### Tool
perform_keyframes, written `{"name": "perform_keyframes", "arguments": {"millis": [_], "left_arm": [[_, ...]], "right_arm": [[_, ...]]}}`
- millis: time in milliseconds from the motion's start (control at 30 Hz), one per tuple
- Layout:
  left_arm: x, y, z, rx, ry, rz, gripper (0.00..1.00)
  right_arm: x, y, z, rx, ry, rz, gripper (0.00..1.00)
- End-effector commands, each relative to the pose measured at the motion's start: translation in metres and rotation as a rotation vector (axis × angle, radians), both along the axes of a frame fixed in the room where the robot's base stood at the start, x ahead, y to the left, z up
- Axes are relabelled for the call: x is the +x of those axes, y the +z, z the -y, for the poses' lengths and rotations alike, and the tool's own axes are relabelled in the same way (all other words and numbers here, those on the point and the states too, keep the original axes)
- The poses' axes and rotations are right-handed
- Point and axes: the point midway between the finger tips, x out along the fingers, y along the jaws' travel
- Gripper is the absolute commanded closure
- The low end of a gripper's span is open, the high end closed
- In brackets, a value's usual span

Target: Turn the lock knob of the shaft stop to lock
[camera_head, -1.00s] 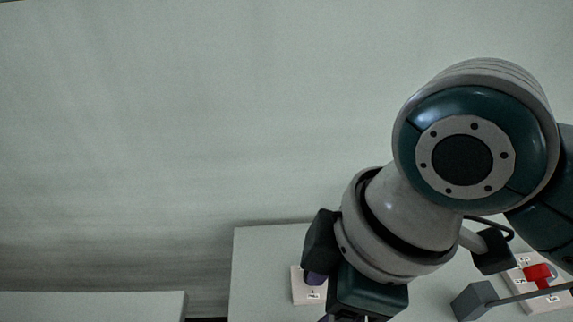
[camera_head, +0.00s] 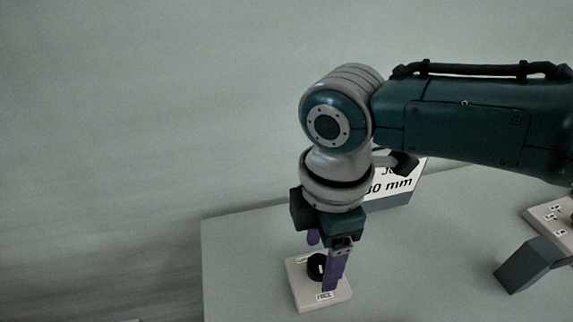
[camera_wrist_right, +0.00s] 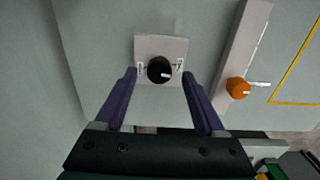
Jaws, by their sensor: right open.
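A black round knob (camera_head: 316,267) sits on a small pale plate (camera_head: 309,298) near the table's front left edge. The plate's front label seems to read FREE; the rear label is too small to read. In the right wrist view the black knob (camera_wrist_right: 160,70) has a white pointer aimed at the right-hand label. My right gripper (camera_head: 322,264) points down over the plate. Its purple fingers are open, one on each side of the knob in the right wrist view (camera_wrist_right: 160,74); I cannot tell whether they touch it. My left gripper is not in view.
A sign ending in "80 mm" (camera_head: 392,189) stands behind my right arm. A grey block (camera_head: 528,265) and a labelled plate (camera_head: 552,217) are at the right. The right wrist view shows an orange knob (camera_wrist_right: 237,88) beside a pale bar (camera_wrist_right: 245,40). The table's middle is clear.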

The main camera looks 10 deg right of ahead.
Motion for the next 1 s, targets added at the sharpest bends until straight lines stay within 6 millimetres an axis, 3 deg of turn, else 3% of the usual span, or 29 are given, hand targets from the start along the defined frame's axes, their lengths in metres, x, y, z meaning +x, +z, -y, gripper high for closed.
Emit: {"name": "perform_keyframes", "arguments": {"millis": [133,467,1000], "left_arm": [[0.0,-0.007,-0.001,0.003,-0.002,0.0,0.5],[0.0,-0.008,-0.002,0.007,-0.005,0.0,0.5],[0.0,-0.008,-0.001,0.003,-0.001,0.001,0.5]], "right_arm": [[0.0,-0.018,0.0,0.0,0.0,-0.001,0.28],[0.0,-0.021,0.0,0.001,0.0,0.0,0.28],[0.0,-0.021,0.0,0.001,0.0,-0.001,0.88]]}}
